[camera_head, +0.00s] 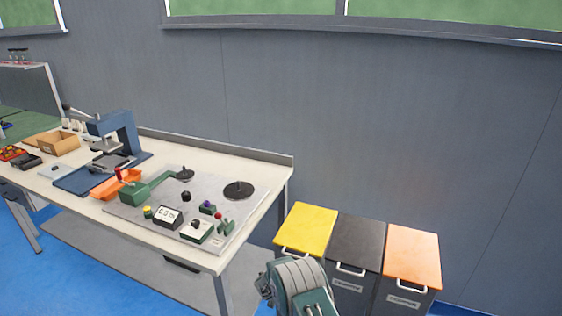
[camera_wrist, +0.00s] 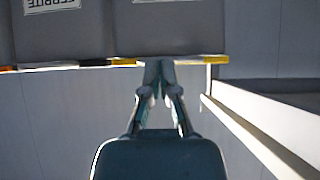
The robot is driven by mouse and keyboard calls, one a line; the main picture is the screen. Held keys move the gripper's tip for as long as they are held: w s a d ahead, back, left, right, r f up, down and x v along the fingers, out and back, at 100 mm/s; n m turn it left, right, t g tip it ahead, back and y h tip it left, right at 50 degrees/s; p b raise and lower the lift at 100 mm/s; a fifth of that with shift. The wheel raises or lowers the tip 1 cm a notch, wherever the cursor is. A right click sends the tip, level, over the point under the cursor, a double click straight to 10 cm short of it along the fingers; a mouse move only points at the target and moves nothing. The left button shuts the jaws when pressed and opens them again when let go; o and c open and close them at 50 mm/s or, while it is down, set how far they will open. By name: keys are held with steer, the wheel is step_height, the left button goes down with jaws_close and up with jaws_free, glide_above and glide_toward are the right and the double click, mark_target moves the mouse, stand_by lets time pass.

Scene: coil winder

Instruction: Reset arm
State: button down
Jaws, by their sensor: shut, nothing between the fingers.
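My gripper (camera_wrist: 159,70) shows in the wrist view with its two fingers drawn together at the tips and nothing between them. That view is upside down, with the bins at the top and the table's edge at the right. In the head view, part of my arm shows at the bottom centre, in front of the bins, and the fingers cannot be made out there. The coil winder (camera_head: 178,213), a grey plate with green parts, a display and knobs, stands on the workbench (camera_head: 262,168) to the left of my arm.
Three bins with yellow (camera_head: 306,227), black (camera_head: 357,240) and orange (camera_head: 413,255) lids stand by the wall, close to my arm. A blue press (camera_head: 118,125), an orange tray (camera_head: 116,184) and a cardboard box (camera_head: 57,144) are on the bench. Blue floor is open below left.

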steer(key=s+d+r+g+h, duration=0.1)
steer(key=d+r, duration=0.2)
steer(key=r, duration=0.7)
steer(key=d+r+h, duration=0.1)
steer(key=d+r, duration=0.3)
steer(key=r, duration=0.5)
steer(key=s+d+r+g, duration=0.1)
steer(key=s+d+r, duration=0.3)
steer(key=r, duration=0.5)
steer(key=s+d+r+g, duration=0.1)
steer(key=s+d+r, duration=0.2)
steer(key=s+r, duration=0.45)
steer(key=s+d+r+n+g+y, duration=0.15)
steer(key=s+r, duration=0.35)
steer(key=s, duration=0.7)
steer(key=s+r+n+y, duration=0.15)
steer(key=s+r, duration=0.45)
steer(key=s, duration=0.6)
steer(key=s+a+f+n+y, duration=0.1)
steer(key=s+a+y, duration=0.1)
steer(key=s, duration=0.7)
steer(key=shift+s+a+n+y, duration=0.3)
steer(key=shift+s+y, duration=0.1)
steer(key=shift+y, duration=0.2)
steer(key=shift+t, duration=0.25)
